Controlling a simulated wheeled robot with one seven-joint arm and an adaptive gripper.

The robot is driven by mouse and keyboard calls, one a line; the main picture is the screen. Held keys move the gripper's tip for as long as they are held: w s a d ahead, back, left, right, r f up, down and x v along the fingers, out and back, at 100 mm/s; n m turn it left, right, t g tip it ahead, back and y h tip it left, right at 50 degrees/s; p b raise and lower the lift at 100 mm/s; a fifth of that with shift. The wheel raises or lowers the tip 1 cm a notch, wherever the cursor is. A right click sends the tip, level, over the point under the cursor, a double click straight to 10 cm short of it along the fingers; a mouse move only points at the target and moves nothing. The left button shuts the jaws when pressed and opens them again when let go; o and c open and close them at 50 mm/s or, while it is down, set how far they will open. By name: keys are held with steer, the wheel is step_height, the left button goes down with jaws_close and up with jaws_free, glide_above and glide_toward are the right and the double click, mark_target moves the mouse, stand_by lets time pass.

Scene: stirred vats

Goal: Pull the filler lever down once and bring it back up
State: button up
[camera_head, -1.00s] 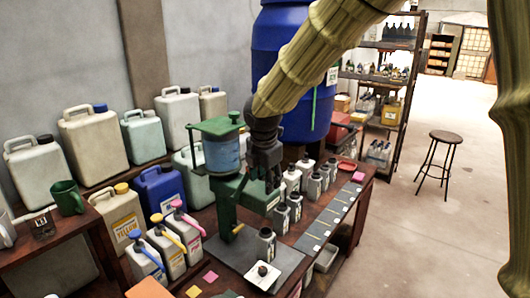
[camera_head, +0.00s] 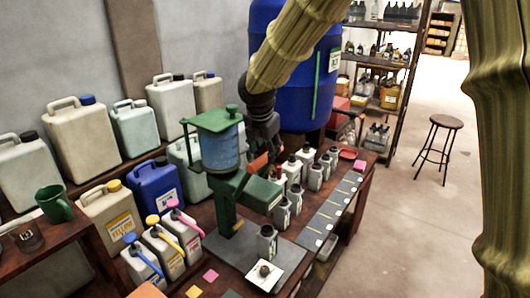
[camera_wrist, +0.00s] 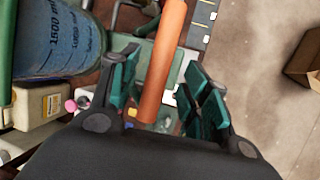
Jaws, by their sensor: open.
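The filler (camera_head: 224,175) is a green stand with a blue measuring cylinder, on the bench in the head view. Its orange lever (camera_head: 258,163) shows just right of the cylinder, partly hidden by my arm. In the wrist view the lever (camera_wrist: 165,60) is an orange bar running between the two teal finger pads. My gripper (camera_wrist: 160,75) is open around the lever, with a gap visible on the right side; whether the left pad touches is unclear.
A bottle (camera_head: 266,243) stands under the filler on a grey plate (camera_head: 285,262). Several grey bottles (camera_head: 293,172) stand close behind and right of it. Jugs with coloured pumps (camera_head: 161,243) are at left. A blue barrel (camera_head: 290,60) stands behind. The floor at right is mostly clear.

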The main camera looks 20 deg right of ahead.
mark_target(266, 155)
steer(key=shift+x, duration=1.15)
steer(key=shift+s+f+p, duration=0.1)
steer(key=shift+s+p, duration=0.1)
steer(key=shift+p, duration=0.1)
steer(key=shift+d+f, duration=0.1)
steer(key=shift+f, duration=0.1)
steer(key=shift+w+f, duration=0.3)
steer(key=shift+w, duration=0.2)
steer(key=shift+s+r, duration=0.15)
steer(key=shift+s, duration=0.05)
steer(key=shift+c, duration=0.7)
steer(key=shift+s, duration=0.1)
steer(key=c, duration=0.3)
jaws_close()
